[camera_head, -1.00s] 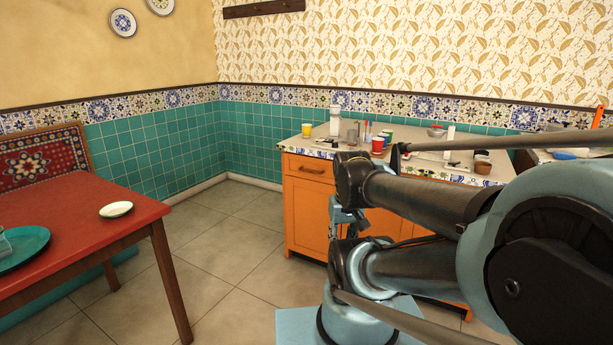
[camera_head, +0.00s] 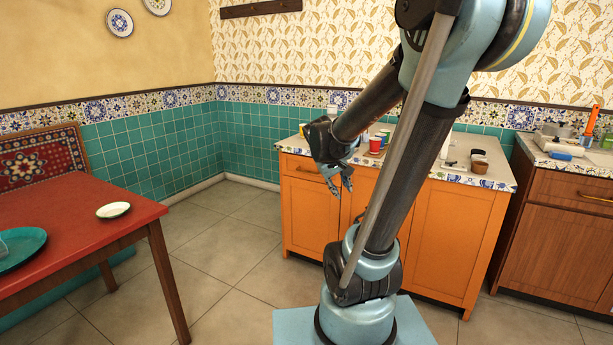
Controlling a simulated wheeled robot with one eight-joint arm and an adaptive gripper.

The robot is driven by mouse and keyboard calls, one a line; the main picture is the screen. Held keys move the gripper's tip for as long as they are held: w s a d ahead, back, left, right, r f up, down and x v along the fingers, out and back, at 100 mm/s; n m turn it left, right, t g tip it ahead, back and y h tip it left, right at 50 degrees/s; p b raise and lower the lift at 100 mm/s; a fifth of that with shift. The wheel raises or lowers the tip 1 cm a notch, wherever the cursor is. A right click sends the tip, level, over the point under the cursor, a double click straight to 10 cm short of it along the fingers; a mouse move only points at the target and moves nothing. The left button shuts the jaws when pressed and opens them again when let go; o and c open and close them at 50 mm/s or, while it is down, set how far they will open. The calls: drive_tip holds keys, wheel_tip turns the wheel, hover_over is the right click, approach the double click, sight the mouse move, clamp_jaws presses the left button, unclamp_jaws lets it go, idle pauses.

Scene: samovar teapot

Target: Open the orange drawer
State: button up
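The orange cabinet (camera_head: 455,235) stands against the tiled wall, with doors below and a drawer row at the top. The orange drawer (camera_head: 298,168) is at its upper left and looks shut. Its dark handle shows partly, just left of my gripper. My gripper (camera_head: 341,190) hangs in front of the cabinet, right of the drawer, fingers pointing down. Its fingers are apart with nothing between them. My arm hides the middle of the cabinet and part of its top. I cannot tell how far the gripper is from the cabinet front.
Several cups, among them a red cup (camera_head: 376,145), and a brown pot (camera_head: 480,165) stand on the cabinet top. A red table (camera_head: 90,222) is at the left. A brown wooden cabinet (camera_head: 565,230) stands at the right. The floor (camera_head: 225,250) between table and orange cabinet is clear.

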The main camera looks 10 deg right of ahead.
drive_tip(key=w+a+f+n+t+h, duration=0.1)
drive_tip(key=w+a+n+t+h, duration=0.1)
drive_tip(key=w, duration=0.9)
drive_tip(key=w+a+n+t+h, duration=0.1)
drive_tip(key=w+a, duration=0.1)
drive_tip(key=w, duration=1)
drive_tip(key=w+a+f+n+t+h, duration=0.1)
drive_tip(key=w+a+f+n+t, duration=0.25)
drive_tip(key=w, duration=0.55)
drive_tip(key=n+t, duration=0.1)
drive_tip(key=t, duration=0.1)
approach(305, 167)
drive_tip(key=shift+h, duration=0.4)
drive_tip(key=w+d+f, duration=0.2)
drive_tip(key=d, duration=0.1)
drive_tip(key=w+d+f, duration=0.1)
drive_tip(key=d, duration=0.1)
drive_tip(key=shift+d, duration=0.2)
drive_tip(key=shift+c, duration=0.3)
clamp_jaws()
drive_tip(key=shift+s+d, duration=0.1)
